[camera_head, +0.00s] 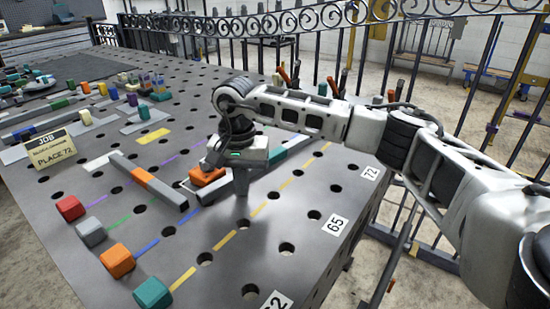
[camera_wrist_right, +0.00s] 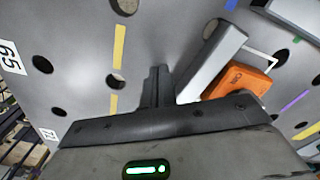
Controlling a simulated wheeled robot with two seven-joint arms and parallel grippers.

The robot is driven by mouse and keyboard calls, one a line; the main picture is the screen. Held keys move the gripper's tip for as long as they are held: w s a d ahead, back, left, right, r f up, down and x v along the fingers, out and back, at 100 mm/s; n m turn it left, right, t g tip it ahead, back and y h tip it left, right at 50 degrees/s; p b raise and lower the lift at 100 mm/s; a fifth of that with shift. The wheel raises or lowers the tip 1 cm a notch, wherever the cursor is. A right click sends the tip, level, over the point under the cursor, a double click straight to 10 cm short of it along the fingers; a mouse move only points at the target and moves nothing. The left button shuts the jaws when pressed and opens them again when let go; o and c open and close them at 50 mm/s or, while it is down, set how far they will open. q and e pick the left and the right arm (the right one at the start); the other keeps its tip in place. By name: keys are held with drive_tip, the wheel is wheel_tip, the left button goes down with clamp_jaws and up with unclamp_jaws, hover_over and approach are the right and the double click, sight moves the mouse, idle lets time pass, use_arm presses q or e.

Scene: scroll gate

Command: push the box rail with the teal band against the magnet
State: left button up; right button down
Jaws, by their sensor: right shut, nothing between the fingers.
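The box rail with the teal band (camera_head: 292,145) is a grey bar lying slantwise on the perforated table, partly hidden behind my right gripper. Its teal band (camera_head: 277,156) shows just right of the gripper. The magnet (camera_head: 207,175) sits just left of my right gripper in the head view. My right gripper (camera_head: 241,188) is shut and empty, pointing down beside the rail; contact is unclear. My left gripper is out of view.
Another grey rail with an orange band (camera_head: 146,181) lies left of the magnet. Red (camera_head: 70,208), grey (camera_head: 91,232), orange (camera_head: 118,260) and teal (camera_head: 152,293) blocks line the near left. A job sign (camera_head: 50,148) stands left. The near right tabletop is clear.

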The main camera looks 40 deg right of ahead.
drive_tip(key=shift+f, duration=0.3)
drive_tip(key=shift+r, duration=0.3)
idle(0.4)
drive_tip(key=shift+w, duration=0.15)
drive_tip(key=shift+w+a, duration=0.35)
drive_tip(key=shift+w, duration=0.45)
drive_tip(key=shift+w+r, duration=0.1)
drive_tip(key=shift+s+d, duration=0.2)
drive_tip(key=shift+s, duration=0.4)
drive_tip(key=shift+s+d, duration=0.2)
drive_tip(key=shift+s, duration=0.4)
